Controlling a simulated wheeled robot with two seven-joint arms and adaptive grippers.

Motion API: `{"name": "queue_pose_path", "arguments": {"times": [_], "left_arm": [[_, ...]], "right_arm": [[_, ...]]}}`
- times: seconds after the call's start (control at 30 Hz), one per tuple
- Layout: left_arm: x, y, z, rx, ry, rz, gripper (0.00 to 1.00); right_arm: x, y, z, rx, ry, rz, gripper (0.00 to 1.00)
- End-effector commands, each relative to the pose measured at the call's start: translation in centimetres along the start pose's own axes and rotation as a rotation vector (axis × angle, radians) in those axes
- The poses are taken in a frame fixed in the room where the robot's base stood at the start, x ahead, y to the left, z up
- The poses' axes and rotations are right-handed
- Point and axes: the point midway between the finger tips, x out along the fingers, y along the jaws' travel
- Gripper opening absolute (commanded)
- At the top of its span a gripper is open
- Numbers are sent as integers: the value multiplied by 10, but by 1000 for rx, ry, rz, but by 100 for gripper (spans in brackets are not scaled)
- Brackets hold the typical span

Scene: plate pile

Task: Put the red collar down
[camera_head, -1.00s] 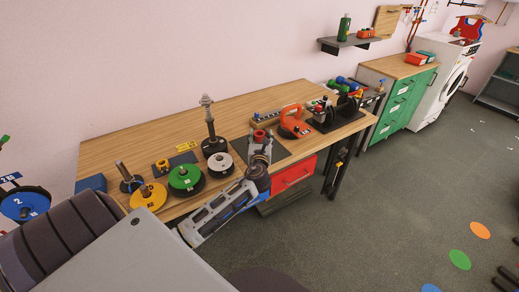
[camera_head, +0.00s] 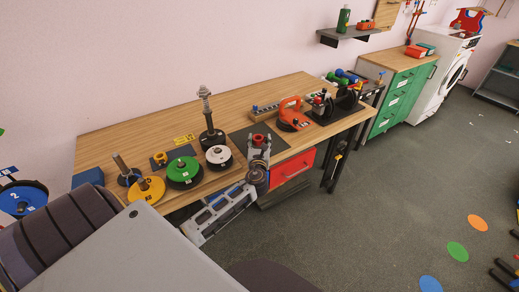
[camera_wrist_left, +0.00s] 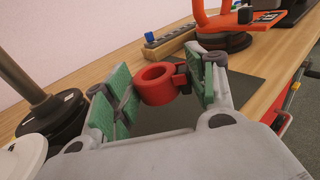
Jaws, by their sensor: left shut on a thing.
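The red collar (camera_wrist_left: 157,86) is a short ring with a side lug, held between the green pads of my left gripper (camera_wrist_left: 163,92) in the left wrist view. In the head view the red collar (camera_head: 258,140) shows small between the fingertips of my left gripper (camera_head: 259,149), at the table's front edge. The dark mat (camera_wrist_left: 240,92) lies below and behind the collar. The head view also shows this mat (camera_head: 272,136). I cannot tell how far the collar is above it. My right gripper is not in view.
A base with a tall post (camera_head: 210,118) and white (camera_head: 218,154), green (camera_head: 183,168) and yellow (camera_head: 147,189) discs stand left of the gripper. An orange-handled tool (camera_head: 292,114) and a block with pegs (camera_head: 265,109) stand behind and right.

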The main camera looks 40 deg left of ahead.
Motion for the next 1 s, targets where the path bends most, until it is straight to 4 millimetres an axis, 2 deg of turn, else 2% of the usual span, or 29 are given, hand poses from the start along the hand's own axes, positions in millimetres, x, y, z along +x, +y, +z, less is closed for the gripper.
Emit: {"name": "queue_pose_path", "arguments": {"times": [0.4,0.73,1.0], "left_arm": [[1,-1,-35,0,2,-1,31],[2,-1,-37,0,0,-1,31],[2,-1,-42,0,0,-1,31]], "right_arm": [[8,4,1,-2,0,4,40],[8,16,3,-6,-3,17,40],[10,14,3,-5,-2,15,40]]}}
